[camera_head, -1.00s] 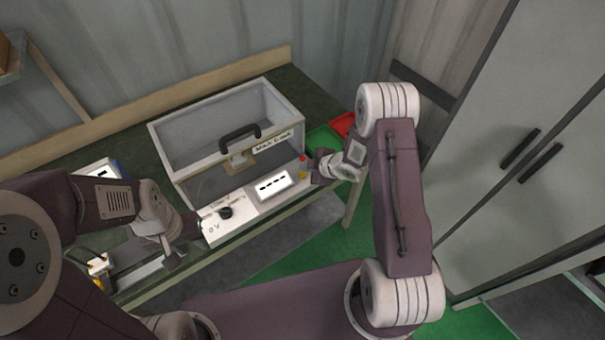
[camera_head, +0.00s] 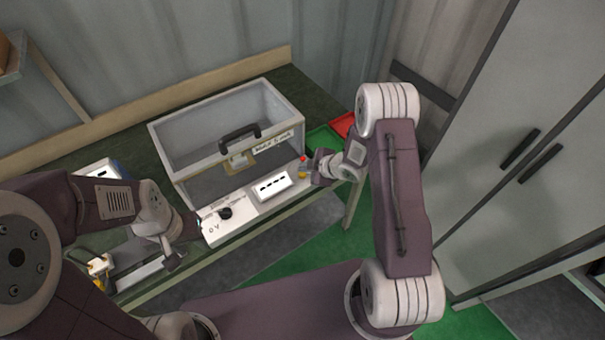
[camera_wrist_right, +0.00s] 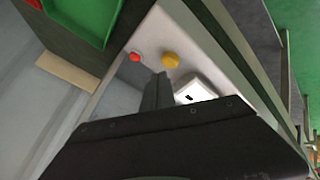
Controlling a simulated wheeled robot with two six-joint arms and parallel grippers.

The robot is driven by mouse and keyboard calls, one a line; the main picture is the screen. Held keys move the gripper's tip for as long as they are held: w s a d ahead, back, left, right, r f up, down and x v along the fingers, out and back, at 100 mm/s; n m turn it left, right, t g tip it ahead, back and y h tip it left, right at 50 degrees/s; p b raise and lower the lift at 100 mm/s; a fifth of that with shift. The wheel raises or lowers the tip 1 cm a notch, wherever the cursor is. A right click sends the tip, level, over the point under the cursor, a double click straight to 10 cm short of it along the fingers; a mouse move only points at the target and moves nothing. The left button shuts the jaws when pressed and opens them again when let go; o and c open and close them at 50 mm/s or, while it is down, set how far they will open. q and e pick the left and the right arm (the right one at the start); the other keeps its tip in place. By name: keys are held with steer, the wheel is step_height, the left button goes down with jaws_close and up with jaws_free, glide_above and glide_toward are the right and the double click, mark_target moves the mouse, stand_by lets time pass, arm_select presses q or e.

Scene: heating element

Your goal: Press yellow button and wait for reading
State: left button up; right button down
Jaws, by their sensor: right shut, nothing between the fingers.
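The yellow button (camera_wrist_right: 170,60) sits on the white control panel beside a red button (camera_wrist_right: 135,57). In the head view the yellow button (camera_head: 302,175) is at the panel's right end, just left of my right gripper (camera_head: 315,170). My right gripper (camera_wrist_right: 158,82) is shut and empty, its tip close to the yellow button with a small gap in the wrist view. The panel's white display (camera_head: 271,186) shows only dashes. My left gripper (camera_head: 185,246) is at the panel's left end; its finger opening is unclear.
A clear-walled box (camera_head: 225,130) with a dark handle (camera_head: 240,138) stands behind the panel. A black knob (camera_head: 225,213) is on the panel's left part. Green (camera_head: 323,139) and red (camera_head: 342,124) trays lie at the right. A grey cabinet (camera_head: 520,130) stands far right.

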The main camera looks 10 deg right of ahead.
mark_target(305, 176)
steer(key=shift+f, duration=0.1)
stand_by(0.4)
steer(key=shift+f+b, duration=0.3)
steer(key=shift+b, duration=0.1)
steer(key=shift+f+b, duration=0.5)
stand_by(0.4)
steer(key=shift+r, duration=0.1)
steer(key=shift+r+p, duration=0.75)
steer(key=shift+r, duration=0.05)
steer(key=shift+r, duration=0.1)
step_height(305, 176, up, 5)
steer(key=p, duration=0.4)
stand_by(0.4)
